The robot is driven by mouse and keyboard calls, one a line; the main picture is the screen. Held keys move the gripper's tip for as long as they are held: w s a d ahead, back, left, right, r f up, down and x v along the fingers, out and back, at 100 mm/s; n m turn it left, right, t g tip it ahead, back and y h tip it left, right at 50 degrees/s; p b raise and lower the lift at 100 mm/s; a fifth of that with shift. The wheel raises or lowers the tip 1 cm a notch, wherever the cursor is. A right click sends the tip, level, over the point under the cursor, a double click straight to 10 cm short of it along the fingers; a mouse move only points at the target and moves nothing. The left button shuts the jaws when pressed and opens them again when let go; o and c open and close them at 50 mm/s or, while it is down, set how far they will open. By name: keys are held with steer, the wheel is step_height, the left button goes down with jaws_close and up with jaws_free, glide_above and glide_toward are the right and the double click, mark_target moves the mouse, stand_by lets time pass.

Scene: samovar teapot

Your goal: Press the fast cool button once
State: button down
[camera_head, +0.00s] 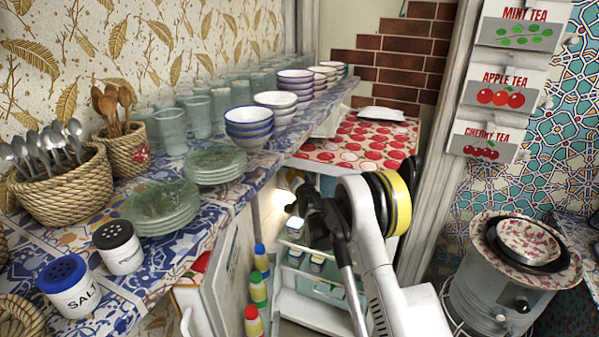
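A small fridge stands open below a red-and-white patterned cloth (345,142). Its lit inside shows shelves with small lidded jars (295,225) and a drawer (327,288). The open fridge door (232,285) swings toward the left and holds bottles with blue, green and red caps. My black gripper (297,197) reaches to the upper part of the fridge opening, just under the top. It is small and seen from behind, so I cannot tell whether its fingers are open or whether they touch anything. I cannot make out the fast cool button; my gripper and arm cover part of the fridge's upper inside.
A tiled counter (225,197) on the left carries glasses, stacked bowls, green plates, spoon baskets and a salt shaker (68,287). A white post (436,150) stands right of the fridge. A metal stove-like vessel (505,290) with a bowl stands at the right.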

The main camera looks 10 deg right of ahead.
stand_by(0.4)
steer(key=shift+s+a, duration=0.4)
steer(key=shift+s, duration=0.2)
steer(key=s+a, duration=0.1)
steer(key=s, duration=0.1)
steer(key=s+a, duration=0.2)
stand_by(0.5)
steer(key=shift+f, duration=0.1)
stand_by(0.4)
